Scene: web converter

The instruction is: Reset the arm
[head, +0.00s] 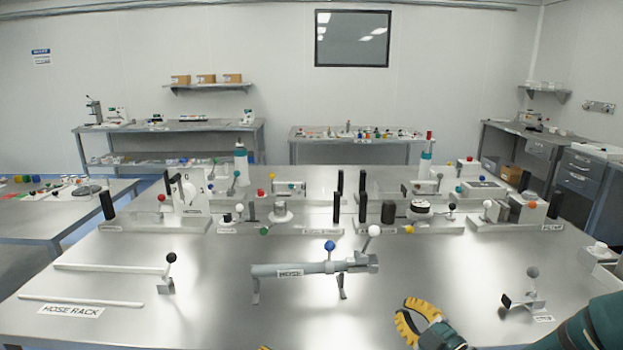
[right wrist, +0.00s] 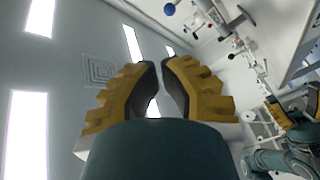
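My right gripper (head: 418,318) has yellow ribbed fingers on a teal arm. In the head view it is low over the front of the steel table, right of the hose fixture. In the right wrist view the same gripper (right wrist: 160,65) is open a little, with a narrow gap between its dark pads and nothing held. My left gripper (right wrist: 295,108) shows at the right edge of the right wrist view, with yellow parts and teal links. Only a yellow speck shows at the bottom of the head view. Its opening is unclear.
The grey hose fixture (head: 313,268) with blue and white knobs stands mid-table. A black-knobbed lever (head: 167,273) and white rods (head: 110,267) lie left. A grey-knobbed stand (head: 528,290) is right. Several fixtures line the table's back. The table's front middle is largely bare.

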